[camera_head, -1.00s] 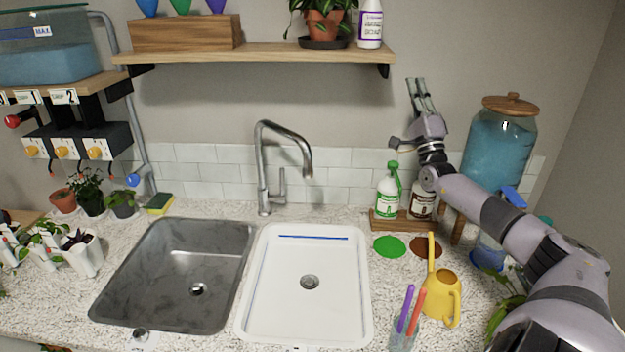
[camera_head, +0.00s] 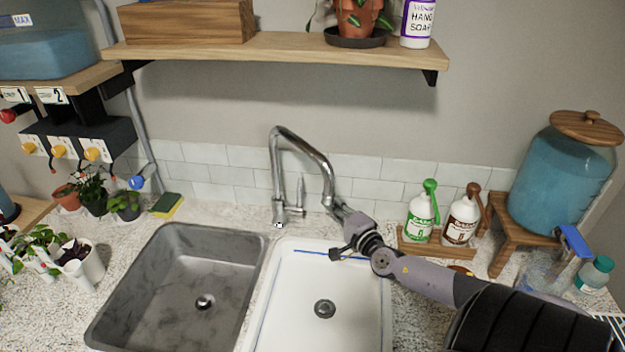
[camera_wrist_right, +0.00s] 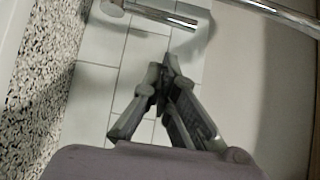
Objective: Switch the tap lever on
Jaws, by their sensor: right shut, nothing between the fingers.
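The chrome tap (camera_head: 277,180) stands behind the sinks, its curved spout arching over to the right. Its lever (camera_head: 301,192) is a slim upright chrome bar on the right side of the tap. In the right wrist view, a short chrome bar that looks like the lever (camera_wrist_right: 165,14) lies just beyond the fingertips, with a visible gap. My right gripper (camera_head: 334,205) is just right of the lever, near the spout's end. In the wrist view its fingers (camera_wrist_right: 168,62) are shut and empty. My left gripper is not in view.
The grey sink (camera_head: 180,285) and white sink (camera_head: 270,310) lie in front of the tap. A green-labelled bottle (camera_head: 420,217) and a brown-labelled bottle (camera_head: 461,220) stand right of my gripper. A shelf (camera_head: 280,48) hangs above; the tiled wall (camera_head: 235,170) is close behind.

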